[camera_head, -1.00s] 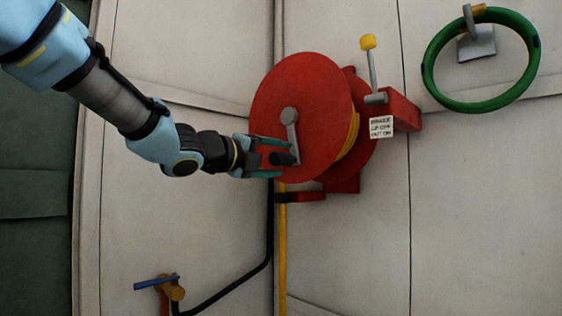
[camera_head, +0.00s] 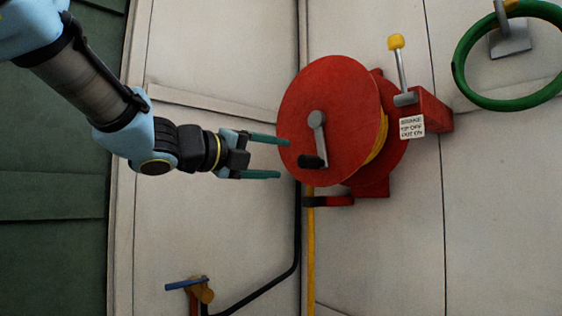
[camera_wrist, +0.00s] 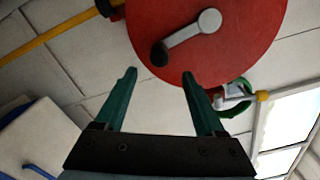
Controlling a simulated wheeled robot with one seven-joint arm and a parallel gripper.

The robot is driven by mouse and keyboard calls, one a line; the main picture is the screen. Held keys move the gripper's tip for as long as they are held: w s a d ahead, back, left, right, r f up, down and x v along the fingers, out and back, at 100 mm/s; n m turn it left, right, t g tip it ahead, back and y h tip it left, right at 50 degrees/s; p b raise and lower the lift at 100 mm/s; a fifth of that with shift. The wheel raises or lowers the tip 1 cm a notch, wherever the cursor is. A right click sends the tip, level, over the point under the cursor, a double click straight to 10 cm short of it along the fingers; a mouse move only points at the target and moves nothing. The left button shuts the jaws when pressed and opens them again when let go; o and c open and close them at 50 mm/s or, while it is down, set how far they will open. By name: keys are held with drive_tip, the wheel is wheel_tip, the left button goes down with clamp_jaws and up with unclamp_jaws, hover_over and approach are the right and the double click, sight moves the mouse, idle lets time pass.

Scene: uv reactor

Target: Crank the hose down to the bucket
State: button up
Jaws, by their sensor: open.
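A red hose reel (camera_head: 315,95) is mounted on the wall in the head view. A yellow hose (camera_head: 310,240) hangs straight down below the reel. My gripper (camera_head: 280,158) is open and empty to the left of the black handle, clear of it. In the wrist view the reel (camera_wrist: 235,45) and the black handle (camera_wrist: 159,53) lie ahead of the open fingers (camera_wrist: 160,85). No bucket is in view.
A brake lever with a yellow knob (camera_head: 396,42) stands on a red bracket right of the reel, above a small white sign (camera_head: 411,127). A green coiled hose (camera_head: 462,75) hangs at the upper right. A blue-handled valve (camera_head: 200,290) and black pipe (camera_head: 265,278) are below.

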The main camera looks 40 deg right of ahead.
sight(311, 163)
drive_tip(key=d+m+b, duration=0.1)
drive_tip(key=m+b, duration=0.3)
drive_tip(key=d+m+b, duration=0.2)
drive_tip(key=m+b, duration=0.3)
drive_tip(key=d+m+b, duration=0.2)
drive_tip(key=m+b, duration=0.2)
drive_tip(key=b, duration=0.1)
drive_tip(key=shift+w, duration=0.1)
drive_tip(key=shift+s+d+r+p, duration=0.15)
drive_tip(key=shift+s+d+p, duration=0.05)
drive_tip(key=shift+d+p, duration=0.45)
drive_tip(key=shift+s+d+p, duration=0.15)
drive_tip(key=shift+d+p, duration=0.95)
drive_tip(key=shift+d, duration=0.15)
drive_tip(key=shift+d+f+p, duration=0.15)
drive_tip(key=shift+d+p, duration=0.05)
drive_tip(key=shift+d, duration=0.45)
drive_tip(key=shift+d+f+p, duration=0.15)
drive_tip(key=shift+d+p, duration=0.05)
drive_tip(key=shift+d, duration=0.4)
clamp_jaws()
